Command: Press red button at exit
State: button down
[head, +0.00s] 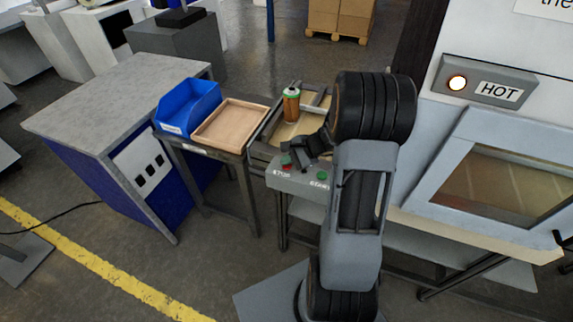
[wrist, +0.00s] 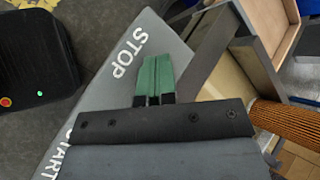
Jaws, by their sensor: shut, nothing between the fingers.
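The red button (head: 286,161) sits on a grey control box (head: 300,180) above the word STOP, at the end of the conveyor. A green button (head: 322,176) sits to its right above the word START. My gripper (head: 296,148) is shut and empty, its fingers low over the red button's end of the box. In the wrist view the green fingertips (wrist: 155,72) are together beside the STOP lettering (wrist: 130,51). The red button is not visible there, and I cannot tell whether the fingertips touch it.
An orange filter cartridge (head: 291,106) with a green top stands on the conveyor just behind the box. A wooden tray (head: 231,124) and a blue bin (head: 188,107) lie to the left. A lit HOT sign (head: 487,88) is on the machine at right.

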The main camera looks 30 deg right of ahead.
jog(key=shift+r, duration=0.1)
jog(key=shift+r+p, duration=0.5)
jog(key=shift+r, duration=0.2)
jog(key=shift+r, duration=0.1)
jog(key=shift+r+p, duration=1.8)
jog(key=shift+r, duration=0.65)
